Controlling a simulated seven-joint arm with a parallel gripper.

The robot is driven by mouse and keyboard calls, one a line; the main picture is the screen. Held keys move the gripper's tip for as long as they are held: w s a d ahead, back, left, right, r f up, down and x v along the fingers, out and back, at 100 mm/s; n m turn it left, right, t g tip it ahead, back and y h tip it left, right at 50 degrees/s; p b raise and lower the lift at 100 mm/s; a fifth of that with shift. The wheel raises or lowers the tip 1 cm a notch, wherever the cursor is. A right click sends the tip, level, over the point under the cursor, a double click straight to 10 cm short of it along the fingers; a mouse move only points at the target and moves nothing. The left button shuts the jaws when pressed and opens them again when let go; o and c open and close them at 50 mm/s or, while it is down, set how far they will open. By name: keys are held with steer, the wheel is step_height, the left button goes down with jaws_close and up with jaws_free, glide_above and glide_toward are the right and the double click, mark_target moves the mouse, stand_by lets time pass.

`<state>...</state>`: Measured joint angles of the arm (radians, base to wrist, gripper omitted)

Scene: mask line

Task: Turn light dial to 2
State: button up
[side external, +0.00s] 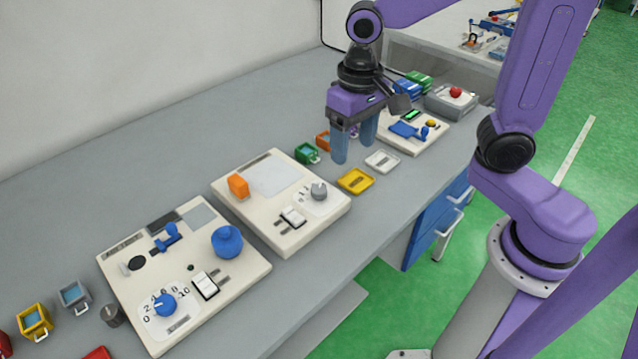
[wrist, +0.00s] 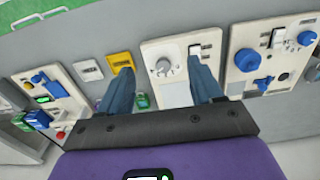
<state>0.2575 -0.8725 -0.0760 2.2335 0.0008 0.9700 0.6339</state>
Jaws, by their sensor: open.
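I cannot tell which dial is the light dial. My gripper touches neither.
The middle panel also has a rocker switch (side external: 293,216) and an orange block (side external: 238,186). The left panel carries a large blue knob (side external: 227,242) and a blue handle (side external: 167,238).

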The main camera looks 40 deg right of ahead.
mark_target(319, 189)
steer(key=w+m, duration=0.9)
steer(key=m, duration=0.1)
steer(key=f, duration=1.7)
steer(key=shift+w+d+f, duration=0.1)
steer(key=shift+d+f, duration=0.05)
steer(key=shift+d, duration=0.25)
steer(key=c, duration=1.1)
